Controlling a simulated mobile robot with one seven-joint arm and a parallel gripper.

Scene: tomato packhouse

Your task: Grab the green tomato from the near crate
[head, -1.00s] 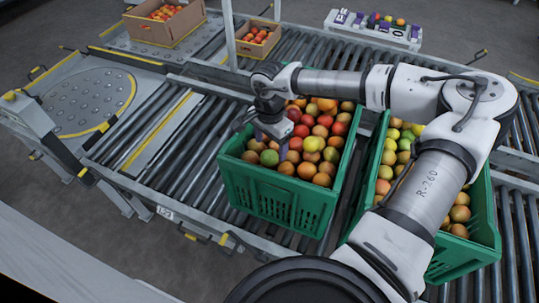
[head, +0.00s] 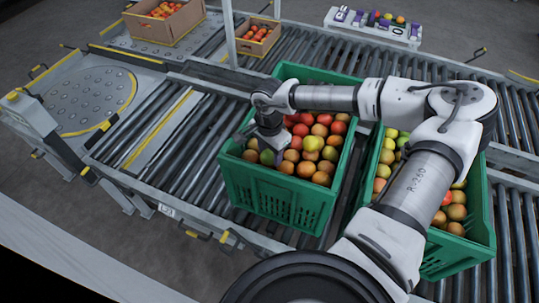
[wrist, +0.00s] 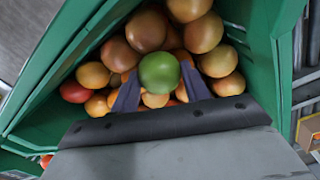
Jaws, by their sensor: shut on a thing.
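The near crate (head: 272,200) is green plastic and full of tomatoes in red, orange, brownish and green tones. My gripper (head: 268,157) reaches down into its left part in the head view. In the wrist view my gripper (wrist: 160,88) has its two dark fingers on either side of a round green tomato (wrist: 159,72), shut on it. The green tomato also shows in the head view (head: 267,158), among the others at the crate's left. The fingertips are partly hidden among the tomatoes.
A second green crate (head: 468,255) of tomatoes stands to the right, partly behind my arm. Both crates rest on a roller conveyor (head: 165,150). Cardboard boxes (head: 165,30) (head: 257,40) of tomatoes and a small white stand (head: 372,28) are at the back. Crate walls surround my gripper closely.

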